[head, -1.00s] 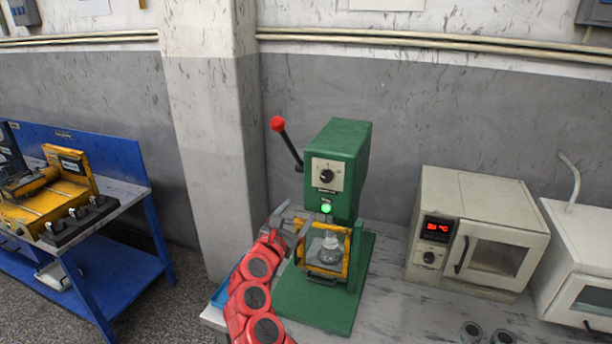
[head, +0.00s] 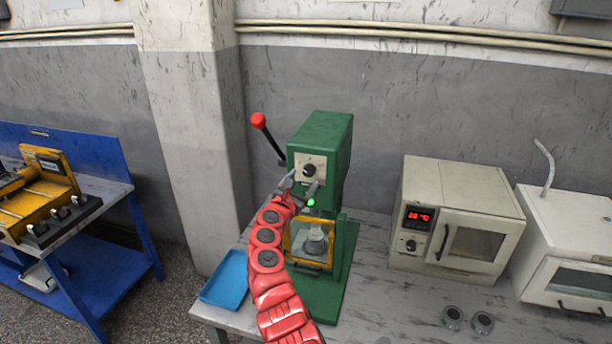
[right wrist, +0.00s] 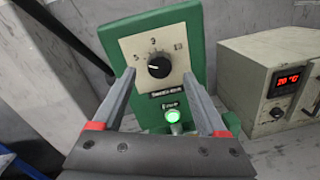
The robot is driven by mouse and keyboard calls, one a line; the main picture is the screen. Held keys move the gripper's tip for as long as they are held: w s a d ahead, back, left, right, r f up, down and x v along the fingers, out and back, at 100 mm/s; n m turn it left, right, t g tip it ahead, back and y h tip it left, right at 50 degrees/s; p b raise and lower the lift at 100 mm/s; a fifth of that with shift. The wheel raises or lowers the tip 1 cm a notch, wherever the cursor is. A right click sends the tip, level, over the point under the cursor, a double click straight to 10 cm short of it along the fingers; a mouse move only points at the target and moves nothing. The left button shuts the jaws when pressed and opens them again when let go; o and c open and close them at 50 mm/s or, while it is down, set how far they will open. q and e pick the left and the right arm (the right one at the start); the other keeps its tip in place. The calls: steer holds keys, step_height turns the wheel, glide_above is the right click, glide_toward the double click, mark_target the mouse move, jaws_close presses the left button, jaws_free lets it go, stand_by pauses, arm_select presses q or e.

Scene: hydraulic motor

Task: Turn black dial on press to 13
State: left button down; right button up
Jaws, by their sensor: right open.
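The green press (head: 325,137) stands on the workbench with a pale dial plate on its front. The black dial (head: 309,170) is on that plate; the right wrist view shows the dial (right wrist: 159,67) below the marks 5, 9 and 13. Its pale pointer mark seems to face left, but it is small. My right gripper (head: 301,183) is open in front of the press, just below and in front of the dial. In the right wrist view its fingers stand on either side of the dial, with nothing between them. Contact is not visible. My left gripper is out of view.
A lit green button (right wrist: 173,115) sits below the dial. The press's red-knobbed lever (head: 258,121) sticks out at upper left. A yellow-framed guard (head: 293,240) is below. A beige oven (head: 455,188) stands to the right, and a blue tray (head: 226,279) lies at the left.

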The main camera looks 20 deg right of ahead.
mark_target(308, 173)
steer(key=shift+b+x, duration=0.3)
steer(key=shift+x, duration=0.85)
steer(key=shift+w+d, duration=0.3)
steer(key=shift+w, duration=0.2)
jaws_close()
